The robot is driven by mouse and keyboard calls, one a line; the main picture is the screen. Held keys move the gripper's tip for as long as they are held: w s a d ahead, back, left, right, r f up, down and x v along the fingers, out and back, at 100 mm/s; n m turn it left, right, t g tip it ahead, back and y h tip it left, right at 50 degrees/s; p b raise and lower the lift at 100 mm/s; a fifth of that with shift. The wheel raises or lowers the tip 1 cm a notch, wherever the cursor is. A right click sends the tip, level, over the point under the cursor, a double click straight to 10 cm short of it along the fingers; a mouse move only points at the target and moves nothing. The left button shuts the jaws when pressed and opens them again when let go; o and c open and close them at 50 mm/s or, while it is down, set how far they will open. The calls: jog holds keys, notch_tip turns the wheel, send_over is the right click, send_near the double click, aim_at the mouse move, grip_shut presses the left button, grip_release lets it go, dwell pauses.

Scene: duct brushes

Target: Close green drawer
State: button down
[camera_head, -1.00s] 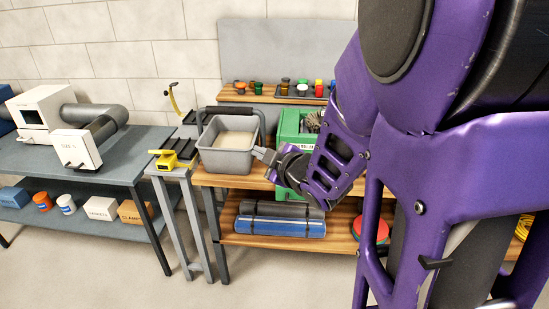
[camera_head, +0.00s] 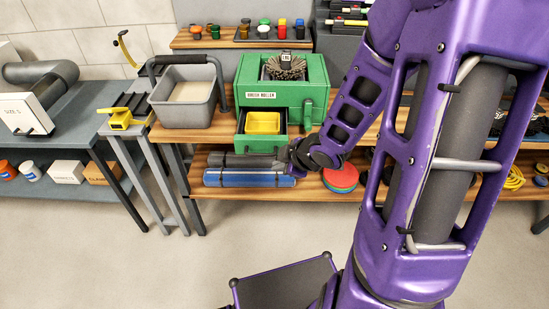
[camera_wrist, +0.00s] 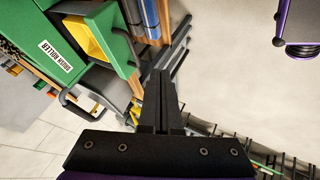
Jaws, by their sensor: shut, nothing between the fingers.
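The green brush roller machine (camera_head: 300,92) stands on the wooden bench. Its green drawer (camera_head: 256,144) is pulled out at the front, with a yellow tray (camera_head: 262,122) inside. In the wrist view the drawer's green front (camera_wrist: 118,40) and yellow tray (camera_wrist: 88,38) show at the upper left. My gripper (camera_head: 284,160) is low in front of the drawer, near its lower right corner. In the wrist view my gripper (camera_wrist: 161,75) is shut and empty, with its tips beside the drawer front. Whether they touch it I cannot tell.
A grey tub (camera_head: 186,100) with a raised handle stands left of the machine. Blue and dark rolls (camera_head: 240,179) lie on the shelf below the drawer. Red and green discs (camera_head: 340,178) lie right of them. The floor in front is clear.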

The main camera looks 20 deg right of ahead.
jog(key=w+a+f+b, duration=0.1)
jog(key=w+f+b, duration=0.2)
jog(key=w+f, duration=0.3)
jog(key=shift+w+f+b, duration=0.3)
jog(key=shift+w, duration=1.45)
jog(key=shift+a, duration=0.1)
